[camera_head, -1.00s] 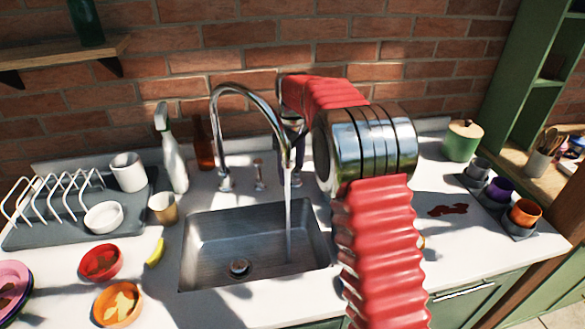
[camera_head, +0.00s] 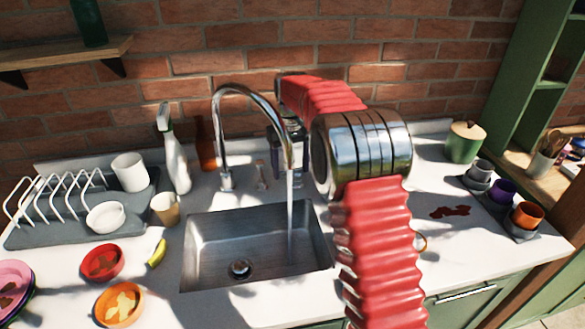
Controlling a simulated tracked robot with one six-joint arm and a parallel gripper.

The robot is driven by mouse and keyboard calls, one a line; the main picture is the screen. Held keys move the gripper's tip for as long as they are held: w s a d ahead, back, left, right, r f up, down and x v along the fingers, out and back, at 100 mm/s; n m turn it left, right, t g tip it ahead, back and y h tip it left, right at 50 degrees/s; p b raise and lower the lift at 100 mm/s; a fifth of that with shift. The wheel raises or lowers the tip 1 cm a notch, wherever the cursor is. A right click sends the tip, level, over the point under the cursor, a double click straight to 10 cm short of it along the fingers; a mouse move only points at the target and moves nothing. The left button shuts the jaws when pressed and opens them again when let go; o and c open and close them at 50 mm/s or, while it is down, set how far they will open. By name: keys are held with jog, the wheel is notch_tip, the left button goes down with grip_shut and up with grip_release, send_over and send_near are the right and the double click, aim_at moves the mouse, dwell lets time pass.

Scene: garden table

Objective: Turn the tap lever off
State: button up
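The chrome tap (camera_head: 222,130) stands behind the sink (camera_head: 200,245), and its curved spout runs water (camera_head: 290,215) into the basin. A small upright metal piece, probably the tap lever (camera_head: 261,172), stands just right of the tap's base. My gripper (camera_head: 275,160) is behind the spout, pointing down, close to the right of that lever. The spout and my own red arm partly hide it. I cannot tell whether its fingers touch the lever or how far apart they are.
A green canister (camera_head: 464,143) and cups (camera_head: 526,215) stand at right. The brick wall is close behind.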

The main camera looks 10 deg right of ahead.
jog(key=shift+w+r+m, duration=0.1)
jog(key=shift+w+m, duration=0.15)
jog(key=shift+m, duration=0.85)
jog(key=o, duration=1.1)
jog(key=shift+c, duration=0.2)
notch_tip(320, 180, up, 14)
jog(key=shift+f, duration=0.2)
